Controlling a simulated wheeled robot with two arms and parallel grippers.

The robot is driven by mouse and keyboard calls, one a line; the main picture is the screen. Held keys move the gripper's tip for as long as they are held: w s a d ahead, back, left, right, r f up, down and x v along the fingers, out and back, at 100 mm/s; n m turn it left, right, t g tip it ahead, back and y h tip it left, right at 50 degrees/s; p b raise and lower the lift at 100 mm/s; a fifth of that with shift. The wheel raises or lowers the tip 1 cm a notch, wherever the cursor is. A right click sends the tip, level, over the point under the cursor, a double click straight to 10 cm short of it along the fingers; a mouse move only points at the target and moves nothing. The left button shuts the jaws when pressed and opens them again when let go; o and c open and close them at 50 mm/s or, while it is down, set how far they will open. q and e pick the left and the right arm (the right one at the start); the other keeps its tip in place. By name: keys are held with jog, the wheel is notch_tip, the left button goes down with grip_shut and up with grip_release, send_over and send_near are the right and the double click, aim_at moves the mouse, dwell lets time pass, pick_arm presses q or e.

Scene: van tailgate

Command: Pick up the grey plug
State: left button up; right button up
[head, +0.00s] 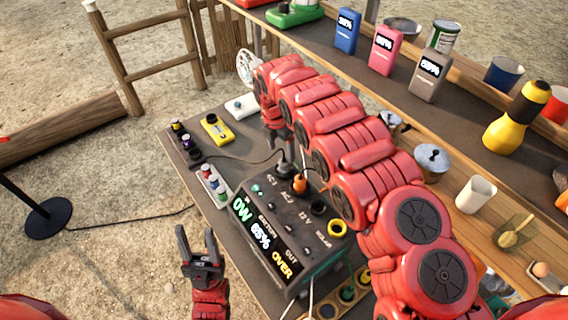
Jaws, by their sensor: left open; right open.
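A dark grey plug (285,168) with a dark cable stands upright at the far end of the power station's (290,225) top panel, among the sockets. An orange plug (300,184) stands just in front of it. My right gripper (279,141) is open and points down, a little behind and above the grey plug in the picture; I see no contact between them. My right arm covers the area to the right of it. My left gripper (198,244) is open and empty, left of the power station and over the ground beside the tabletop edge.
A yellow device (217,129), a white box (241,105) and several small colored items lie on the dark tabletop (190,122). The shelf at right holds blue, pink and grey packs (430,75), a yellow bottle (515,118) and cups.

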aim_at(283, 159)
jog(key=shift+d+f, duration=0.1)
jog(key=shift+f, duration=0.15)
jog(key=shift+f+p, duration=0.3)
jog(key=shift+p, duration=0.15)
jog(key=f+p, duration=0.2)
jog(key=f, duration=0.1)
jog(key=shift+s+d+f, duration=0.1)
jog(key=shift+s+d, duration=0.05)
jog(key=shift+d, duration=0.05)
jog(key=shift+d+f+p, duration=0.2)
jog(key=shift+f+p, duration=0.1)
jog(key=shift+f, duration=0.5)
grip_shut()
